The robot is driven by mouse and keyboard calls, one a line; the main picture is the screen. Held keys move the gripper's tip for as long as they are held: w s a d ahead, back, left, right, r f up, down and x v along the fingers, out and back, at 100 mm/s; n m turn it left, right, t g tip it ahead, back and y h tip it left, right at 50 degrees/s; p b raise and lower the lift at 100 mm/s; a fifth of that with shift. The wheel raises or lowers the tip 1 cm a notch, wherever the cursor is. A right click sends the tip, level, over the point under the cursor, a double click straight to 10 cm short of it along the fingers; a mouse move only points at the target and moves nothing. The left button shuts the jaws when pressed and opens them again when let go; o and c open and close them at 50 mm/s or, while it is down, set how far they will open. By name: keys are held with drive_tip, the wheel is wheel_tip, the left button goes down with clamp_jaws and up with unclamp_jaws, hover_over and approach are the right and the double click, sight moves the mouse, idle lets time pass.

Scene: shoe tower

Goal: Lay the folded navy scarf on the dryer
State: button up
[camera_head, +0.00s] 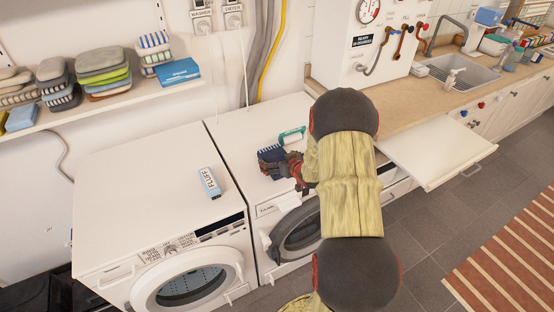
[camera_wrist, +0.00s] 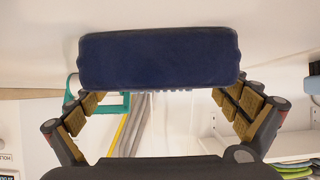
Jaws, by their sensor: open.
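The folded navy scarf (camera_head: 269,160) shows at my gripper (camera_head: 284,168), over the top of the right machine (camera_head: 240,132). In the wrist view the scarf (camera_wrist: 158,60) is a wide navy block with a striped or fringed lower edge. It sits before a white surface; I cannot tell whether it rests there or is slightly above. My gripper (camera_wrist: 158,98) is open, with one finger near each lower corner of the scarf. The right machine has a round front door and a partly readable label, perhaps the dryer. My arm hides part of its top.
The left machine (camera_head: 130,190) carries a white-and-blue FLUFF box (camera_head: 209,182). A teal-handled item (camera_head: 292,136) stands just behind the scarf. Folded textiles and a blue box (camera_head: 178,72) line the wall shelf (camera_head: 110,102). A white panel (camera_head: 440,160) juts out right of my arm.

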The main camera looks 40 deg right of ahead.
drive_tip(key=shift+s+r, duration=0.1)
drive_tip(key=shift+r, duration=0.15)
drive_tip(key=p+v, duration=0.3)
drive_tip(key=v, duration=0.8)
drive_tip(key=shift+s+r, duration=0.1)
drive_tip(key=shift+s, duration=0.2)
drive_tip(key=a+r+g+h, duration=0.1)
drive_tip(key=a+r+g, duration=0.1)
drive_tip(key=a+r, duration=0.55)
drive_tip(key=a+r+g, duration=0.1)
drive_tip(key=a+r, duration=0.4)
drive_tip(key=r, duration=0.5)
drive_tip(key=s+a+r+n+g+y, duration=0.1)
drive_tip(key=s+a+r+y, duration=0.1)
drive_tip(key=s+a, duration=0.8)
drive_tip(key=s+a+r+n+g+y, duration=0.1)
drive_tip(key=s+a+r, duration=0.3)
drive_tip(key=s+a, duration=0.6)
drive_tip(key=shift+s+a+n+g+y, duration=0.2)
drive_tip(key=shift+a+n+g+y, duration=0.3)
drive_tip(key=shift+a, duration=0.5)
drive_tip(key=shift+c, duration=0.8)
